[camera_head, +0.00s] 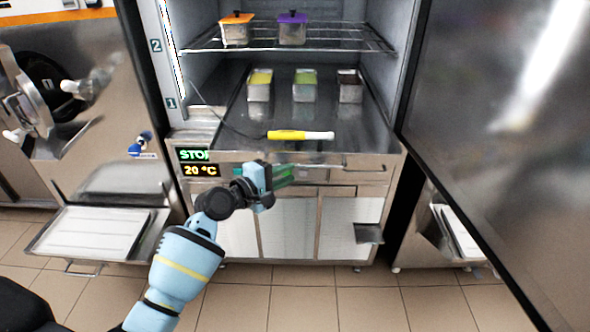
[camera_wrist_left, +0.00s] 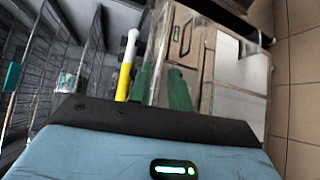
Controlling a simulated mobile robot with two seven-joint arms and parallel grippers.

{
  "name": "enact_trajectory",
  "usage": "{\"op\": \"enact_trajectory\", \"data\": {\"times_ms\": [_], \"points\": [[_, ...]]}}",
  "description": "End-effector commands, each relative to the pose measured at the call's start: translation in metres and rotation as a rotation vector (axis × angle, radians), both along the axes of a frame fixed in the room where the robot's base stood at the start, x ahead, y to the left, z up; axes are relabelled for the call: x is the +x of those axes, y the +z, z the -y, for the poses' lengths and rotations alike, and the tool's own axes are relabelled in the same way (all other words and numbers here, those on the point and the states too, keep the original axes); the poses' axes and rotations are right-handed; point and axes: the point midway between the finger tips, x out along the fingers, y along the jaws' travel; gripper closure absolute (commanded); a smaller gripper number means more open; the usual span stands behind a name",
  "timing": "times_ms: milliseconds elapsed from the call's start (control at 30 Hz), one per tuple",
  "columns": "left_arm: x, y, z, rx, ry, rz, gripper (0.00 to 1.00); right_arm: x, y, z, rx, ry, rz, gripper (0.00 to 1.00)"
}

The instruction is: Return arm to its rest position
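My left arm comes in from the lower left of the head view. Its gripper (camera_head: 284,175) hovers in front of the lower front panel of the open freezer (camera_head: 375,165), below the shelf edge. In the left wrist view the two green fingers (camera_wrist_left: 161,88) stand apart with nothing seen between them, so the gripper is open and empty. The yellow and white probe (camera_head: 300,135) lies on the freezer floor near its front edge, apart from the gripper; it also shows in the left wrist view (camera_wrist_left: 127,65). My right gripper is not in view.
Several small containers stand inside the freezer: a yellow-topped one (camera_head: 260,86), a green one (camera_head: 305,86), a dark one (camera_head: 350,87), and orange-lidded (camera_head: 236,30) and purple-lidded (camera_head: 292,30) ones on the wire rack (camera_head: 345,38). A large open door (camera_head: 500,130) stands right. A tray (camera_head: 95,232) juts out left.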

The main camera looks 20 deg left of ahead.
Motion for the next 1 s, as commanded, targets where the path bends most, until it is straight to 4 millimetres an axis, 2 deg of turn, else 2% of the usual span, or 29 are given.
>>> {"op": "enact_trajectory", "data": {"times_ms": [200, 733, 867, 967, 1000], "points": [[-0.015, 0.003, -0.008, 0.001, 0.000, 0.000, 0.80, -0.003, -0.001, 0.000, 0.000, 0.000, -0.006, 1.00], [-0.018, -0.001, -0.009, 0.007, 0.001, -0.002, 0.80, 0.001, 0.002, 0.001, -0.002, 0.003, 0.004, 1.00], [-0.033, -0.028, -0.007, 0.082, 0.007, -0.011, 0.80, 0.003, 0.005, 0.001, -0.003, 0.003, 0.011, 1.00], [-0.060, -0.068, -0.007, 0.211, 0.012, -0.020, 0.80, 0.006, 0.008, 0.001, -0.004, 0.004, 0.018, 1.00], [-0.074, -0.087, -0.006, 0.277, 0.011, -0.024, 0.80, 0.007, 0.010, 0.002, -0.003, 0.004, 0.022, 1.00]]}}
